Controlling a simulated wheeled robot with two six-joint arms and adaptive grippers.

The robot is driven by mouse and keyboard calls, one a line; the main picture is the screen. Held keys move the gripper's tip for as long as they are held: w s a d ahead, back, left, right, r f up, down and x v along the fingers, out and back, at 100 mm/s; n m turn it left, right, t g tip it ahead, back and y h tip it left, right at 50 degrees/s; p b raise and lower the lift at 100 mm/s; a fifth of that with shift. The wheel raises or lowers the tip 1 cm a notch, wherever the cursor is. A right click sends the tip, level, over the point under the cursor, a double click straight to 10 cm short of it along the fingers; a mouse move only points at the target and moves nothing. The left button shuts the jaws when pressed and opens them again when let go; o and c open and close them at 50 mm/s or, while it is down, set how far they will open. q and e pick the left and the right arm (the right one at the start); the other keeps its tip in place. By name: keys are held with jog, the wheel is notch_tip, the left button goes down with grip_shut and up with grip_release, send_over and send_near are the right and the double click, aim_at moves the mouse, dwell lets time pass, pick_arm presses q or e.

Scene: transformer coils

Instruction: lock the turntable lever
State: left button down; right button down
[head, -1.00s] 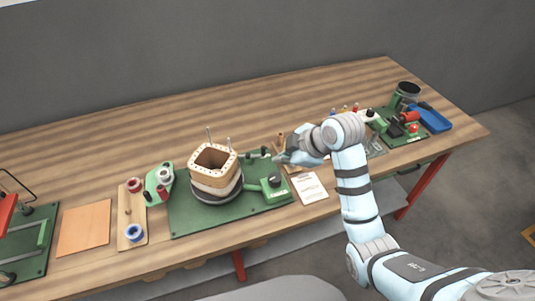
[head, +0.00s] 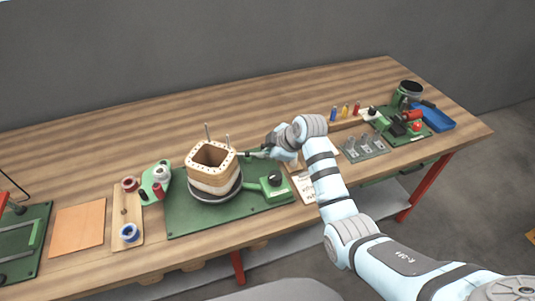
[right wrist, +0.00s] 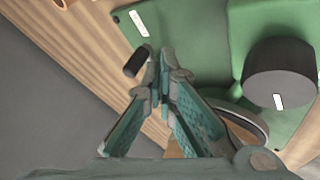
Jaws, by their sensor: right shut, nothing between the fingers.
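The turntable (head: 232,195) is a dark round disc on a green base plate (head: 185,221), with a square, cream-and-brown coil former (head: 212,177) on it. The lever (head: 248,154) is small and green-dark, behind the former's right side, and partly hidden by my gripper. My right gripper (head: 264,152) is shut and empty, right beside the lever. In the right wrist view its fingertips (right wrist: 160,82) are together, close to a dark cylindrical peg (right wrist: 137,60) that looks like the lever's handle. I cannot tell whether they touch. My left gripper is not in view.
A green block with a dark knob (head: 274,180) stands at the plate's front right; the knob also shows in the right wrist view (right wrist: 280,75). A white card (head: 306,188) lies right of the plate. Spools and a wooden tray (head: 122,207) are left. Bare table lies behind.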

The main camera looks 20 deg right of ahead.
jog(key=shift+w, duration=0.2)
jog(key=shift+w+d+n+g+y+b, duration=0.3)
jog(key=shift+d+n+y, duration=0.1)
jog(key=shift+n, duration=0.4)
